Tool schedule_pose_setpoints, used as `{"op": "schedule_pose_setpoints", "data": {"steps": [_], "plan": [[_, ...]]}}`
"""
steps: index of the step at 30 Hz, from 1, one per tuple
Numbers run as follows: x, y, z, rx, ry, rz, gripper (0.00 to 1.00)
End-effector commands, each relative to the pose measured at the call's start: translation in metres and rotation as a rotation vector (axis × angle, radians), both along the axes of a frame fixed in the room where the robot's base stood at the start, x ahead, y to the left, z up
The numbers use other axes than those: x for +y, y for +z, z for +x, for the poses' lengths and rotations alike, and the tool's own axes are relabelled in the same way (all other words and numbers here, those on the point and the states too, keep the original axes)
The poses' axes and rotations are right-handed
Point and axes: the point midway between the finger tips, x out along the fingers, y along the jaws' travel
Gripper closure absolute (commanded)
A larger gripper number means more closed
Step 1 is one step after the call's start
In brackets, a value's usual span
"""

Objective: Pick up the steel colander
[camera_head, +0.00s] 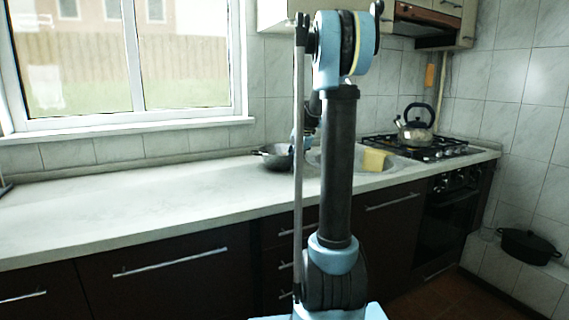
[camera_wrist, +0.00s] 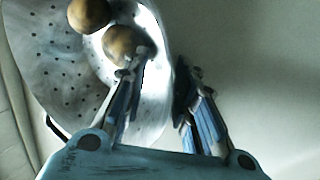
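The steel colander (camera_wrist: 75,75) is a grey bowl with rows of small holes and fills the upper left of the wrist view. Part of a dark handle shows at its lower left edge. Two round brownish things (camera_wrist: 118,42) lie inside it. The fingertips are apart, and no firm contact with the rim is visible.
The pale counter (camera_head: 120,205) is clear on the left. A kettle (camera_head: 416,124) stands on the gas stove (camera_head: 430,150). A black pot (camera_head: 528,246) sits low at the right.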

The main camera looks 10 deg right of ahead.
Motion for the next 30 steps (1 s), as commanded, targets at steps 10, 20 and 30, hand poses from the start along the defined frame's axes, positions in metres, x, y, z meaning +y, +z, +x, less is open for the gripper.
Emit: {"op": "schedule_pose_setpoints", "data": {"steps": [10,20,30], "plan": [[0.0,0.0,0.0,0.0,-0.001,0.0,1.0],[-0.001,0.0,0.0,0.0,-0.002,0.0,1.0],[-0.001,0.031,0.0,0.0,-0.002,0.0,1.0]]}}
